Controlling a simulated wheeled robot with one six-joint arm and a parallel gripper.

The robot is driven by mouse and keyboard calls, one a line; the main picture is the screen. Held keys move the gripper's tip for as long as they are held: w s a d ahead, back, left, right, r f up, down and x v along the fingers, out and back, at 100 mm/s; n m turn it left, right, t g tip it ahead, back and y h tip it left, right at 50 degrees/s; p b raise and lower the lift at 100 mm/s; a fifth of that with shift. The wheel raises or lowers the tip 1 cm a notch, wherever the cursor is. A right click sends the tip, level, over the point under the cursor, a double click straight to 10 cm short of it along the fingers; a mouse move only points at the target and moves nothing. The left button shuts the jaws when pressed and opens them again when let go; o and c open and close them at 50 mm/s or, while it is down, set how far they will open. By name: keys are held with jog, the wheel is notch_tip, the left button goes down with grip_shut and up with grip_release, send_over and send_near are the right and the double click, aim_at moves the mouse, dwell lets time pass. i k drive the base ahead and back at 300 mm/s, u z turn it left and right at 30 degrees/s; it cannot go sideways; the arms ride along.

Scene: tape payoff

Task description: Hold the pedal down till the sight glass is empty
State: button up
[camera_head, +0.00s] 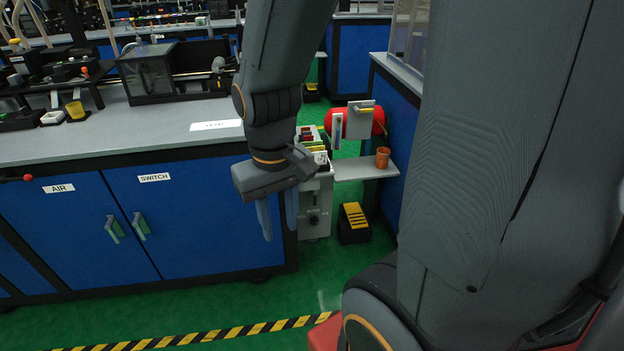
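A black foot pedal with a yellow ribbed top (353,217) sits on the green floor, right of a grey cabinet and below a small shelf. A narrow upright gauge (337,132), likely the sight glass, is in front of a red tank (365,122). It is too small to tell its level. My gripper (278,216) points down in front of the blue bench's right end, left of the pedal and apart from it. Its two blue fingers are spread, with nothing visible between them.
An orange cup (382,158) stands on the small grey shelf (350,169). The grey cabinet (315,208) stands between the bench (200,220) and pedal. Another yellow-topped pedal (311,92) is farther back. Green floor is open in front, crossed by striped tape (235,332).

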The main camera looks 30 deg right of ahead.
aim_at(355, 214)
jog(key=z, duration=1.8)
jog(key=i, duration=0.1)
jog(key=u, duration=0.55)
